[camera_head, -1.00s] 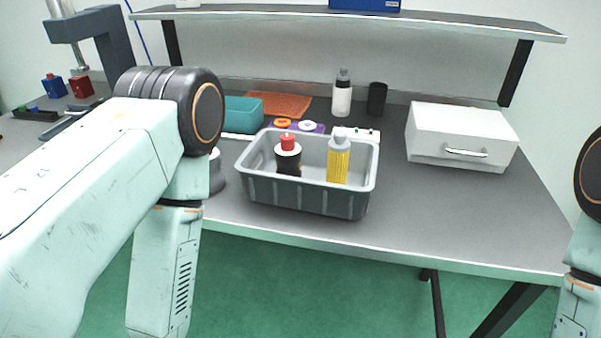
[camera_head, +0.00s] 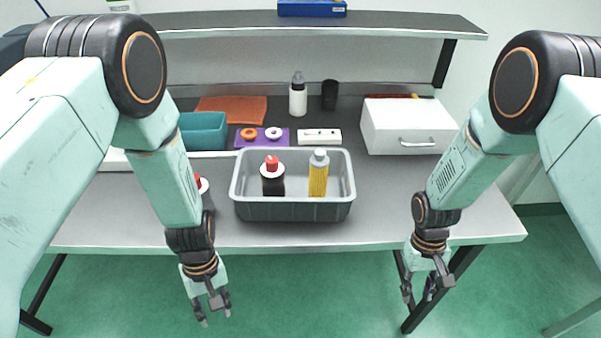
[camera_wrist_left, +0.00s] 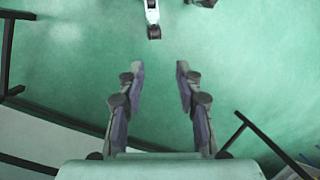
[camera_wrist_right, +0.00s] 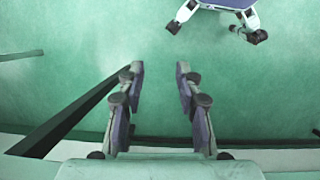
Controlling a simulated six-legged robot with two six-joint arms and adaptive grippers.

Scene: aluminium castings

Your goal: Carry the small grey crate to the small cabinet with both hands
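The small grey crate (camera_head: 292,209) stands on the bench near its front edge, in the middle of the head view. Inside it are a dark bottle with a red cap (camera_head: 272,178) and a yellow bottle with a grey top (camera_head: 318,176). The small white cabinet (camera_head: 403,132) with a front handle stands on the bench to the right of the crate. My left gripper (camera_head: 214,312) hangs in front of the bench, below and left of the crate, open and empty. My right gripper (camera_head: 428,292) hangs in front of the bench to the lower right, open and empty.
A teal bin (camera_head: 204,133), an orange mat (camera_head: 232,108), a purple pad with rings (camera_head: 262,138) and a white box (camera_head: 319,136) lie behind the crate. A bottle (camera_head: 298,97) and black cup (camera_head: 329,95) stand further back. A red-capped bottle (camera_head: 204,192) stands left of the crate.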

